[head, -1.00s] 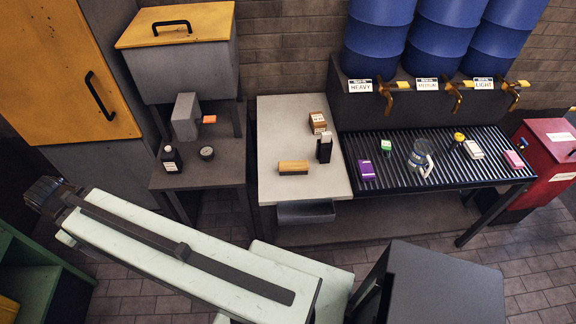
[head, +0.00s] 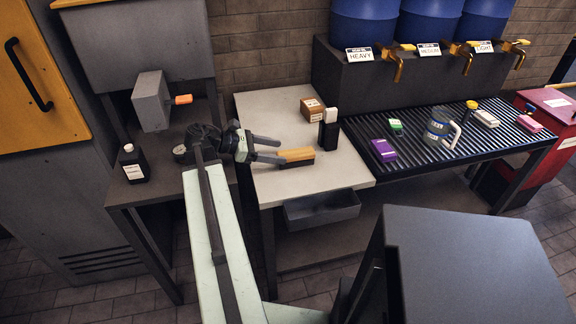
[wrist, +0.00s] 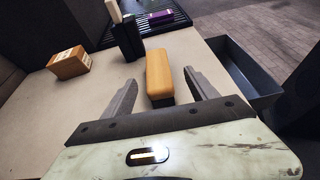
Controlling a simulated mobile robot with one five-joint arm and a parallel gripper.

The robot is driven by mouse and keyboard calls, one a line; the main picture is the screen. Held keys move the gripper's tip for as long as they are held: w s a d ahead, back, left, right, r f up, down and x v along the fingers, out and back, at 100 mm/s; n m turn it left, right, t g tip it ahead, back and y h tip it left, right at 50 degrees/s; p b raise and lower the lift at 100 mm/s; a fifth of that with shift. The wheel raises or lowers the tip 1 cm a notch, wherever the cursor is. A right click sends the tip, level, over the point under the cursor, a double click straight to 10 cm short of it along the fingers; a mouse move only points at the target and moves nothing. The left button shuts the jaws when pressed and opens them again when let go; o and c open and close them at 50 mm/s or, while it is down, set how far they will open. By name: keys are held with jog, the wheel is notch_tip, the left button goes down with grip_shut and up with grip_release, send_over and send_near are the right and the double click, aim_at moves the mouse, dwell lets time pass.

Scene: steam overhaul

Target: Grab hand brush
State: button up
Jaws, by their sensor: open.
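The hand brush (head: 297,157) has an orange-tan wooden top and a dark bristle side. It lies on the pale table near its front edge. In the wrist view the brush (wrist: 159,75) points away from me, with its near end between my two fingers. My gripper (head: 268,149) is open and reaches in from the left at the brush's left end. In the wrist view my gripper (wrist: 160,90) shows a finger on each side of the brush, with visible gaps. I cannot tell the exact height of the fingers above the table.
A black bottle-like item with a white top (head: 329,130) stands just behind the brush, and a brown box (head: 312,109) farther back. A grey drawer (head: 321,208) juts out below the table front. A slatted drip tray (head: 462,140) holds several small items at right.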

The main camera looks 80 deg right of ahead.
aim_at(291, 152)
jog(key=shift+b+x, duration=0.4)
jog(key=shift+x, duration=0.45)
jog(key=x, duration=0.2)
jog(key=b+x, duration=0.1)
jog(key=x, duration=0.1)
jog(key=b+x, duration=0.1)
jog(key=x, duration=0.1)
jog(key=shift+w+d, duration=0.15)
jog(key=shift+d, duration=0.1)
jog(key=shift+r, duration=0.1)
grip_shut()
